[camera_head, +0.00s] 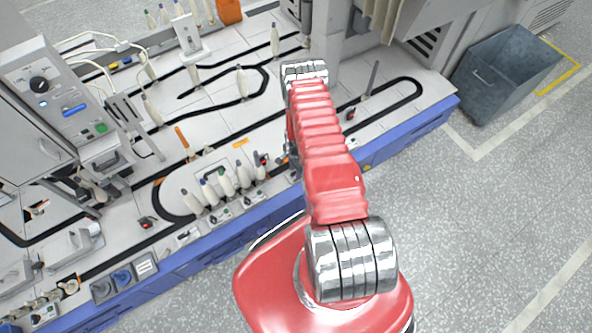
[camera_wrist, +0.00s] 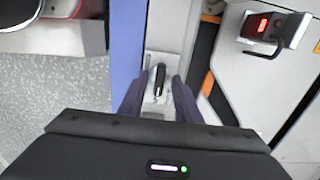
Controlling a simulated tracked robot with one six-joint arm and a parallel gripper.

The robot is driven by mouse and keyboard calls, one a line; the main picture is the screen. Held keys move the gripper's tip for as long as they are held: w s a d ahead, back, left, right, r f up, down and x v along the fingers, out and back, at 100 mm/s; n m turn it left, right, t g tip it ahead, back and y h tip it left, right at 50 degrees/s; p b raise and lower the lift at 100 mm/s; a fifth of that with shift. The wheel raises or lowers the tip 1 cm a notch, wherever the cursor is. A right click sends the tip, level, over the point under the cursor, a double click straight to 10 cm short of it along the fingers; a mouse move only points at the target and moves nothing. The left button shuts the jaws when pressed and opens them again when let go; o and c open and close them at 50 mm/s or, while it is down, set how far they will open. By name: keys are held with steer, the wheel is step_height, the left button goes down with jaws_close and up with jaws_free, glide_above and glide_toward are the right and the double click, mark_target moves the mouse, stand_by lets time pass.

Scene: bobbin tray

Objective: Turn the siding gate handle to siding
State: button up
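The siding gate handle (camera_wrist: 160,77), as I take it, is a small dark lever on a pale metal plate (camera_wrist: 151,62) beside the blue table edge. It shows in the wrist view, pointing roughly up and down in the picture. My gripper (camera_wrist: 159,88) is open, with one dark finger on each side of the handle. Narrow gaps seem to show between the fingers and the lever; I cannot tell whether they touch it. In the head view my own arm hides the gripper and the handle.
A box with a red light (camera_wrist: 264,25) stands to the right in the wrist view, past a black track (camera_wrist: 207,50) with orange marks. Several pale bobbins (camera_head: 226,183) stand on the table left of my arm. A grey bin (camera_head: 508,75) is on the floor.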

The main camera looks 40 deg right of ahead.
jaws_close()
steer(key=shift+n, duration=0.3)
stand_by(0.4)
steer(key=n, duration=0.5)
steer(key=shift+w, duration=0.15)
steer(key=n, duration=0.6)
steer(key=shift+w, duration=0.1)
steer(key=shift+n, duration=0.3)
jaws_free()
steer(key=shift+a, duration=0.1)
